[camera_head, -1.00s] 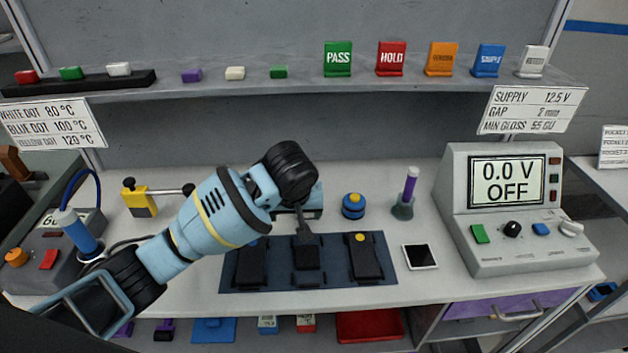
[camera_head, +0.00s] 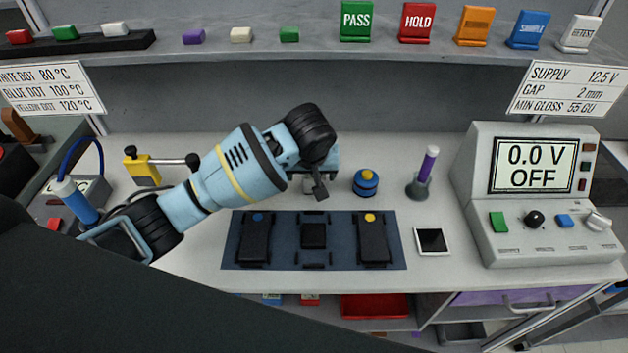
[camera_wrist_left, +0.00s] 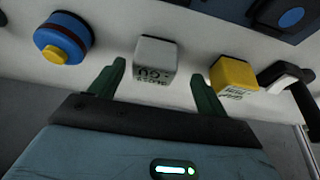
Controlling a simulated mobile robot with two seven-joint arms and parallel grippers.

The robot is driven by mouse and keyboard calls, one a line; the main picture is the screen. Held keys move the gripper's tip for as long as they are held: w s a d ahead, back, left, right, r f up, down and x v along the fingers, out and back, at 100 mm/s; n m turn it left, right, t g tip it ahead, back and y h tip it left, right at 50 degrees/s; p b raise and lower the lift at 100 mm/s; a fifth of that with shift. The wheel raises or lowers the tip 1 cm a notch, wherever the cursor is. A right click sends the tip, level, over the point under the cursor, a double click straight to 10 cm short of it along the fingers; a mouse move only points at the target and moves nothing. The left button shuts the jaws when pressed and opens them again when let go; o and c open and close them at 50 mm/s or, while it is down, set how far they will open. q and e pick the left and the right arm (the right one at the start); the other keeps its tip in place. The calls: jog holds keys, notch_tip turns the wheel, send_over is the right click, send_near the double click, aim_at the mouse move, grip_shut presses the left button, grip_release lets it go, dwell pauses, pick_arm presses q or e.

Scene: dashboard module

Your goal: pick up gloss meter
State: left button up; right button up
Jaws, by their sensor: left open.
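A small pale grey block with dark lettering including "GU" (camera_wrist_left: 157,60), which looks like the gloss meter, sits on the bench in the left wrist view. It lies ahead of and between the two dark green fingers of my left gripper (camera_wrist_left: 155,85), apart from them. The gripper is open and empty. In the head view my left gripper (camera_head: 318,188) hangs over the bench just behind the dark blue mat and hides most of the block. My right gripper does not show.
A blue puck with a yellow top (camera_head: 366,183) stands close to the right of the gripper. A yellow block (camera_head: 143,170) with a black-ended rod is to the left. The mat (camera_head: 285,262) holds dark modules in front.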

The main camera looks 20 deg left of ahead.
pick_arm(q)
jog(key=w+f, duration=0.2)
jog(key=f, duration=0.1)
jog(key=shift+w+f, duration=0.15)
jog(key=shift+w, duration=0.1)
jog(key=shift+w+f, duration=0.15)
jog(key=shift+f, duration=0.25)
jog(key=c, duration=1.2)
